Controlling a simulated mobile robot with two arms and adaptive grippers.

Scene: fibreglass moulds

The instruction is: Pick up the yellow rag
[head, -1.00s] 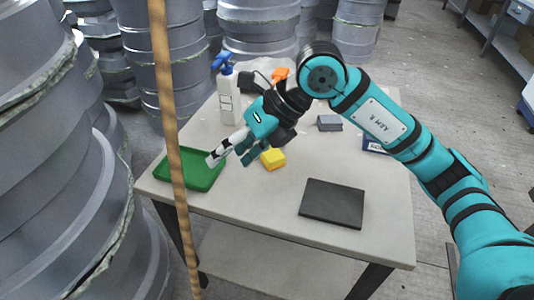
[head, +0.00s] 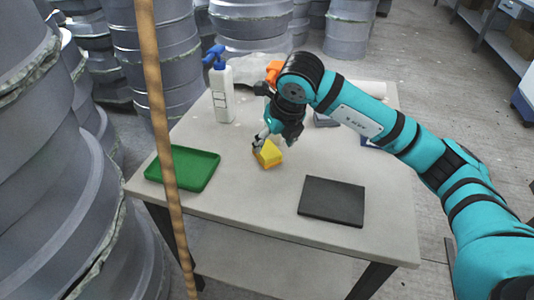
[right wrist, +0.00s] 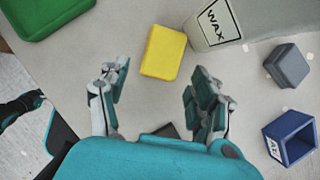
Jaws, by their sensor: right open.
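The yellow rag (head: 270,154) is a small block-shaped yellow piece on the table, left of centre, in the head view. In the right wrist view the rag (right wrist: 163,52) lies flat on the grey surface, beyond my fingertips and roughly between their lines. My right gripper (head: 263,140) hangs over the rag, and its fingers partly cover the rag's far side in the head view. In the right wrist view my right gripper (right wrist: 158,88) is open, with nothing between its fingers.
A green tray (head: 183,188) stands at left and a dark flat slab (head: 331,201) in front. A blue-topped spray bottle (head: 222,95) stands behind. A pale WAX container (right wrist: 213,22) is close right of the rag, with a grey block (right wrist: 287,66) and blue box (right wrist: 291,136) farther right.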

